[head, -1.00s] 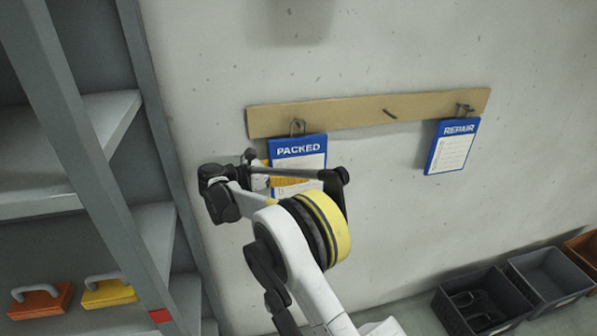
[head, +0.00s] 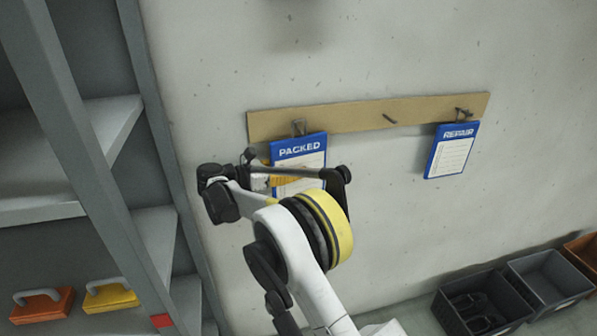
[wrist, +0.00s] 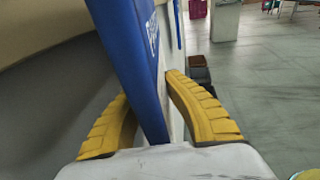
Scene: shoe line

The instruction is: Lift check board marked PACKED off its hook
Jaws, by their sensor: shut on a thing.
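The PACKED board (head: 299,150) is blue with a white sheet and hangs at the left end of a wooden rail, tilted slightly, its top clip at the hook. I cannot tell whether the clip still bears on the hook. My gripper (head: 285,184) is at the board's lower part, partly hidden behind my arm. In the wrist view the yellow fingers of my gripper (wrist: 152,117) are on either side of the blue board (wrist: 138,60), shut on it edge-on.
The wooden rail (head: 350,117) has a bare peg (head: 389,118) in the middle. The REPAIR board (head: 451,150) hangs at the right. A grey shelf (head: 150,225) stands close on the left. Dark bins (head: 548,278) sit on the floor at lower right.

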